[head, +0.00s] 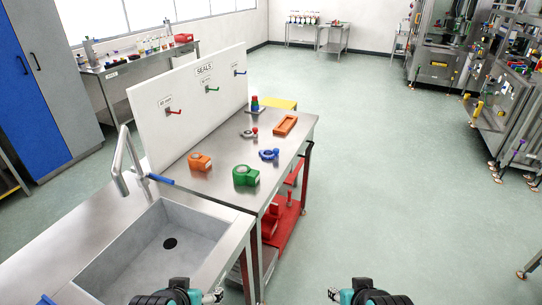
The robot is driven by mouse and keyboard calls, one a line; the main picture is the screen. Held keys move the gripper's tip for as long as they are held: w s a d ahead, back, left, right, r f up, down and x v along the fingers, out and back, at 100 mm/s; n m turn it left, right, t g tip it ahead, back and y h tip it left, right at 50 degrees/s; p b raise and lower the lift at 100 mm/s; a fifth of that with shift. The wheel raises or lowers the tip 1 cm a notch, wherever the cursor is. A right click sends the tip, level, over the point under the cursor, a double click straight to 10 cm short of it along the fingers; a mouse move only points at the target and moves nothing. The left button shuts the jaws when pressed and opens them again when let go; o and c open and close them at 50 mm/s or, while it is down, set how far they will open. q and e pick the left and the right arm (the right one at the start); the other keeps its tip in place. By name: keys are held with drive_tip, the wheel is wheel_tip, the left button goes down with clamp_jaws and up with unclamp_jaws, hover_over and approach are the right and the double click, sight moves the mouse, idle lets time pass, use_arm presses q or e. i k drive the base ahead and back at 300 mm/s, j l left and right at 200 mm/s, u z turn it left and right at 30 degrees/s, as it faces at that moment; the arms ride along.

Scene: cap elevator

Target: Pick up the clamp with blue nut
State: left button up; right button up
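A small blue piece (269,154), which looks like the clamp with the blue nut, lies near the right edge of the steel table; its details are too small to be sure. A grey clamp-like piece with a red part (249,133) lies just behind it. My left gripper (214,296) is at the bottom edge, in front of the sink, far from the clamps. My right gripper (334,294) is at the bottom edge, right of the table. Both are cut off by the frame; their fingers are too small to judge. Nothing shows between them.
The steel table (222,182) also bears an orange block (200,162), a green block (246,175), an orange tray (285,125) and stacked coloured rings (255,104). A white seals board (190,100) stands behind. A sink (150,245) adjoins in front. The floor to the right is clear.

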sight(276, 152)
drive_tip(key=i+l+z, duration=0.2)
drive_tip(key=i+z, duration=0.2)
drive_tip(key=i+l+z, duration=0.1)
drive_tip(key=i, duration=0.5)
drive_tip(key=i+l+z, duration=0.1)
drive_tip(key=i, duration=0.5)
drive_tip(key=i+l+u, duration=0.1)
drive_tip(key=i+u, duration=0.3)
drive_tip(key=i+l+u, duration=0.15)
drive_tip(key=u, duration=0.3)
drive_tip(key=i+l+u, duration=0.55)
drive_tip(key=u, duration=0.3)
drive_tip(key=l, duration=0.1)
